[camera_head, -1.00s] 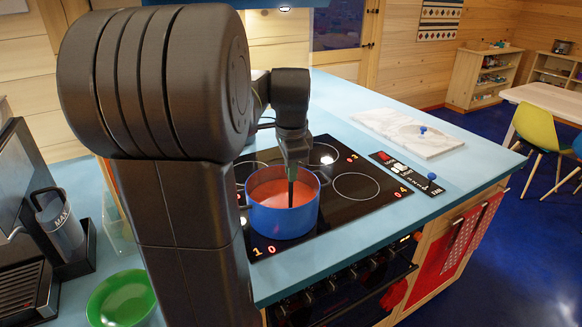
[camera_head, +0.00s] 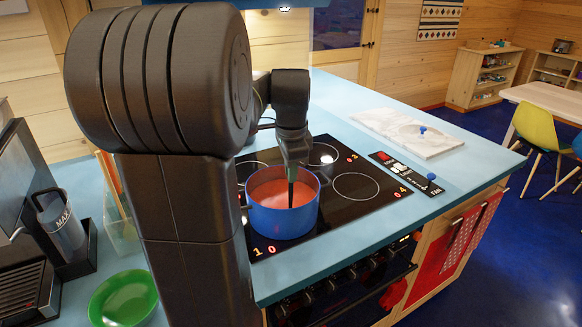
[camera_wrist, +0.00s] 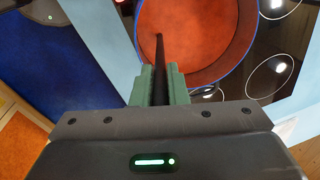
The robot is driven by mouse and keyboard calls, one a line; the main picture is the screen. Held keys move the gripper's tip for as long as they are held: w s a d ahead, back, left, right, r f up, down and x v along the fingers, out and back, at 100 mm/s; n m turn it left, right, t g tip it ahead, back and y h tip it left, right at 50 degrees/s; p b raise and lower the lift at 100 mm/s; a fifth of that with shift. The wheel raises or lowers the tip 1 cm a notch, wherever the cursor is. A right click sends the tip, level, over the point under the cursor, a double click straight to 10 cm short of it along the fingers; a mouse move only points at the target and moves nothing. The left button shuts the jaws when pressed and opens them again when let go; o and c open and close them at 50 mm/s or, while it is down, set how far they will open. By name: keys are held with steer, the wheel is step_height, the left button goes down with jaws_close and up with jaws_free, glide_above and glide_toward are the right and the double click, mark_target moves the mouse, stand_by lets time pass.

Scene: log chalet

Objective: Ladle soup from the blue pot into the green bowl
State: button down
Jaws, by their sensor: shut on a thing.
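The blue pot (camera_head: 284,216) stands on the front left of the black cooktop and holds orange-red soup (camera_head: 268,190). My gripper (camera_wrist: 160,84) is above the pot's near side, its green fingers shut on the dark handle of the ladle (camera_wrist: 159,58). In the head view the ladle (camera_head: 290,192) runs down into the soup. Its bowl is hidden under the surface. The green bowl (camera_head: 124,299) sits on the blue counter at the lower left, partly hidden behind my arm. I cannot see any soup in it.
The black cooktop (camera_head: 357,212) has bare rings right of the pot. A coffee machine (camera_head: 22,225) with a jug (camera_head: 62,225) stands left of the green bowl. A white marble board (camera_head: 385,124) lies at the back right. The blue counter (camera_head: 335,92) is clear behind the cooktop.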

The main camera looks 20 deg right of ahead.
steer(key=shift+r+g+p, duration=0.1)
steer(key=shift+g+p, duration=0.4)
steer(key=shift+p, duration=0.95)
steer(key=shift+s+f+y+p, duration=0.15)
steer(key=shift+f+y+p, duration=0.05)
steer(key=shift+y+p, duration=0.15)
step_height(320, 180, up, 8)
steer(key=p, duration=0.6)
steer(key=shift+f+p, duration=0.1)
steer(key=shift+p, duration=0.2)
steer(key=shift+r, duration=2.45)
steer(key=shift+r, duration=2)
